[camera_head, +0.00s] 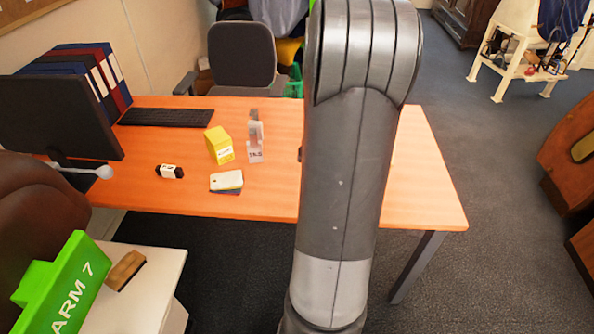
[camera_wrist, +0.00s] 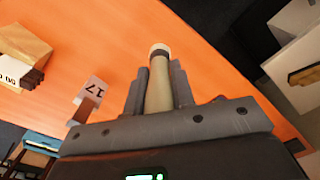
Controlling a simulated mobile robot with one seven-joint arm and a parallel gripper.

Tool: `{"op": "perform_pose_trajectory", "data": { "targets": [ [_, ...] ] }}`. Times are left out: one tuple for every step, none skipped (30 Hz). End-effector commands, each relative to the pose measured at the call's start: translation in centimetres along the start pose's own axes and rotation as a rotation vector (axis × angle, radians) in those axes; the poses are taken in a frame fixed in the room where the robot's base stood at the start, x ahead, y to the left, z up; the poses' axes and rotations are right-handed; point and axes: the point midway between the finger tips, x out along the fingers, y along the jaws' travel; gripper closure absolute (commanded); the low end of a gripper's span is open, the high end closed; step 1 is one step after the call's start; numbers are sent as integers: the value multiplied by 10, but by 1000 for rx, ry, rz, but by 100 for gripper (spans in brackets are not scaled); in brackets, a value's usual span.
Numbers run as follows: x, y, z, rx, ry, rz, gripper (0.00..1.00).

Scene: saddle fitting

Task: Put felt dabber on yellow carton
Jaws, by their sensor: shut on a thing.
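The yellow carton (camera_head: 218,145) stands upright on the orange desk in the head view, left of my arm. My gripper (camera_wrist: 157,70) shows in the wrist view, shut on a slim olive-beige cylinder with a dark band and a pale tip, which looks like the felt dabber (camera_wrist: 159,85). The dabber lies between the two grey fingers, its pale end pointing away from the palm. In the head view my arm hides the gripper and the dabber. I cannot clearly identify the yellow carton in the wrist view.
A clear holder (camera_head: 255,143) with a numbered label stands just right of the carton. A stack of cards (camera_head: 226,181) and a small black-and-white item (camera_head: 170,171) lie in front. The keyboard (camera_head: 166,117) and monitor (camera_head: 60,115) are at the left. The desk (camera_head: 270,193) has bare room beside the cards.

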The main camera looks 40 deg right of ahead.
Motion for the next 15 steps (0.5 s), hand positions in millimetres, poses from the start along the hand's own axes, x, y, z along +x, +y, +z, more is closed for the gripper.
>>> {"op": "perform_pose_trajectory", "data": {
  "targets": [
    [-3, 2, 4, 2, 1, 1, 100],
    [-4, 2, 5, 1, 1, 1, 100],
    [-4, 3, 7, 0, 0, 0, 100],
    [-5, 3, 7, -2, 0, 0, 100],
    [-6, 4, 7, -6, 0, 0, 100],
    [-7, 5, 5, -17, 0, 0, 100],
    [-8, 6, 2, -30, 0, -1, 100],
    [-9, 8, -2, -50, 0, 0, 100],
    [-11, 11, -10, -81, 2, 1, 100],
    [-13, 13, -17, -112, 2, 0, 100],
    [-16, 15, -25, -148, 1, 0, 100],
    [-20, 19, -38, -204, 2, 1, 100],
    [-23, 22, -48, -250, 2, 0, 100],
    [-26, 25, -59, -299, 3, 1, 100],
    [-31, 29, -74, -369, 3, 1, 100]
  ]
}}
